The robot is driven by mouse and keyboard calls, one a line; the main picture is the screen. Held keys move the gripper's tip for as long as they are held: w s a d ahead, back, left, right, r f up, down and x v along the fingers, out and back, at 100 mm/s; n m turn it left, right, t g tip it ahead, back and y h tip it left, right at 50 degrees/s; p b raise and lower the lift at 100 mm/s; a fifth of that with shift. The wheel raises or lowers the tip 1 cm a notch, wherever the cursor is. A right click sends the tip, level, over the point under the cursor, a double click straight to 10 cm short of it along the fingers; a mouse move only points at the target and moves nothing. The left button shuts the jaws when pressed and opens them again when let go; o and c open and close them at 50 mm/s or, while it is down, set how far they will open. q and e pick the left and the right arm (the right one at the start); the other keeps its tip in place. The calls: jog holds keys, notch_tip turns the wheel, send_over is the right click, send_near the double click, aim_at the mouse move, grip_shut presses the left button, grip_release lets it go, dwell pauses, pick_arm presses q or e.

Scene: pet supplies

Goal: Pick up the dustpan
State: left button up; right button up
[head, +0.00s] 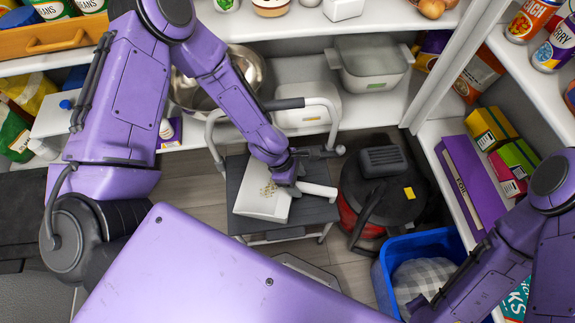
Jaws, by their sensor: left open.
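The white dustpan (262,203) lies on the dark top of a step stool (317,213), with some beige crumbs in its pan. Its handle points to the right. My left gripper (296,184) is right over the dustpan, at the joint of pan and handle. It is open, and the wrist above hides part of the dustpan; I cannot tell whether the fingers touch it. My right arm comes in at the lower right, and its gripper is not clearly visible.
A black and red vacuum cleaner (384,190) stands right of the stool. A blue bin (436,240) with a cloth stands in front of it. The stool's handrail (322,102) rises behind the dustpan. Shelves with pots, cans and boxes surround the floor.

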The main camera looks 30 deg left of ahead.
aim_at(303, 189)
pick_arm(q)
jog(key=b+x, duration=0.1)
jog(key=x, duration=0.4)
jog(key=shift+d+f, duration=0.1)
jog(key=shift+f, duration=0.2)
jog(key=shift+r, duration=0.1)
grip_shut()
jog(key=shift+r, duration=0.1)
